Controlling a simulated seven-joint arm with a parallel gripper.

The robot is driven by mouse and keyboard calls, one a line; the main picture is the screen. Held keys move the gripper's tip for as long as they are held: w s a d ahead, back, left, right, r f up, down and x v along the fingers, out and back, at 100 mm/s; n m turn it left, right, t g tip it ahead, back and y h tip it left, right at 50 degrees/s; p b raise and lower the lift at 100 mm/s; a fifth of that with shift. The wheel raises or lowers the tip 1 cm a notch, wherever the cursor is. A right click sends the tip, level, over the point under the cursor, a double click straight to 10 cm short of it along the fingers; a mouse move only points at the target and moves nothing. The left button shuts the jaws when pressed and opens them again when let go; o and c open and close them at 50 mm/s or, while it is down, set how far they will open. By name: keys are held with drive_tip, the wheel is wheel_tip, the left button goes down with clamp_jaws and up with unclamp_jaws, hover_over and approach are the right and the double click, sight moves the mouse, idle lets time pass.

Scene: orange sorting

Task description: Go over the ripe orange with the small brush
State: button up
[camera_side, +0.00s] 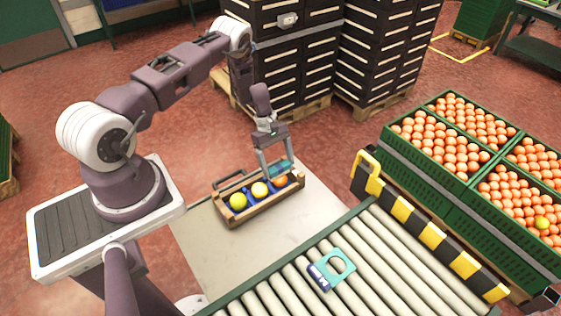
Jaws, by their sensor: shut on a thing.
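My gripper (277,172) points down over the right end of a wooden tray (262,207). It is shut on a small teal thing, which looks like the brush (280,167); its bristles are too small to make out. The ripe orange (281,181) lies in the tray's right compartment, just below the brush. I cannot tell whether brush and orange touch. A yellow fruit (260,189) is in the middle compartment and a yellow-green fruit (238,201) in the left one, with blue dividers between them.
The tray stands on a pale table (215,245) with bare room around it. A roller conveyor (385,260) runs in front, carrying a teal holder with a round hole (345,261). A yellow-black barrier (425,230) and green crates of oranges (445,190) are at right. Dark stacked crates (290,65) stand behind.

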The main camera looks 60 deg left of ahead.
drive_tip(key=shift+s, duration=0.6)
drive_tip(key=shift+w, duration=1.4)
drive_tip(key=shift+s, duration=0.7)
drive_tip(key=shift+r, duration=3.5)
